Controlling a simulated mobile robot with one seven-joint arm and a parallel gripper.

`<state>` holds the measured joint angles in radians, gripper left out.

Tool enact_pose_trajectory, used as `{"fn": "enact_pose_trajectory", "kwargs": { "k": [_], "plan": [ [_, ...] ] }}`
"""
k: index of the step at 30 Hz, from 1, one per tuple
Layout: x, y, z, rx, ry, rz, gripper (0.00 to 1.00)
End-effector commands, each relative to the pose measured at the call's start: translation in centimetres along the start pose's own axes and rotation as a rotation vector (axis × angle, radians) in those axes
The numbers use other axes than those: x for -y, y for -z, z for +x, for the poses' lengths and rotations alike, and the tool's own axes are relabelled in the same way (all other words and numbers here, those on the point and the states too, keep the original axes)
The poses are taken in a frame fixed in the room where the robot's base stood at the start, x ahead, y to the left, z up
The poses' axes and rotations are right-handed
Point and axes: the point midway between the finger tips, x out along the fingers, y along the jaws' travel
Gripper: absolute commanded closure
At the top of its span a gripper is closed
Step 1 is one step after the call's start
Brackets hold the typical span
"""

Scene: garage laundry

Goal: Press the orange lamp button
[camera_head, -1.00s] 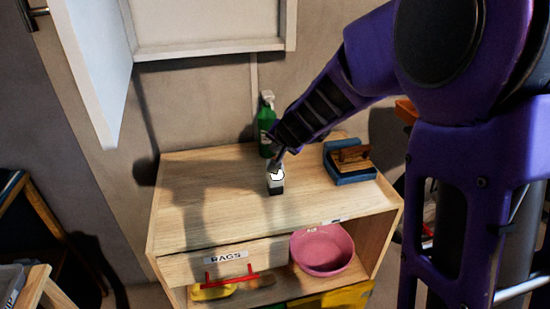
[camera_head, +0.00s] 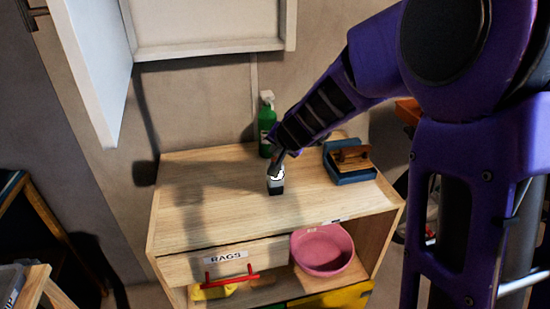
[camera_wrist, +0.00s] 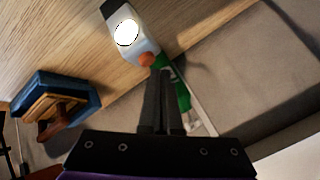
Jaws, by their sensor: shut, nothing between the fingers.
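The lamp (camera_head: 276,186) stands on the wooden cabinet top, small and pale with a dark base. In the wrist view the lamp (camera_wrist: 142,46) shows a bright white round face and an orange button (camera_wrist: 147,60) at its end near my fingers. My gripper (camera_wrist: 161,74) is shut and empty, its fingertips close to the orange button. I cannot tell whether they touch it. In the head view my gripper (camera_head: 276,165) comes down from the upper right onto the back of the lamp, and the button is hidden.
A green spray bottle (camera_head: 267,125) stands behind my gripper, near the wall. A blue tray (camera_head: 352,177) with a wooden-handled brush sits to the right. The cabinet top (camera_head: 205,205) is clear on the left. A pink bowl (camera_head: 322,268) is on the shelf below.

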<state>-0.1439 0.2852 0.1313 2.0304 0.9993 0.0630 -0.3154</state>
Motion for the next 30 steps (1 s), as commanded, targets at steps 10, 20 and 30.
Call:
{"fn": "enact_pose_trajectory", "kwargs": {
  "k": [10, 20, 30],
  "plan": [
    [-0.12, -0.1, 0.15, -0.001, 0.0, 0.0, 1.0],
    [0.39, 0.41, -0.52, -0.001, 0.0, 0.001, 1.0],
    [0.44, 0.46, -0.59, -0.001, 0.0, 0.0, 1.0]
  ]
}}
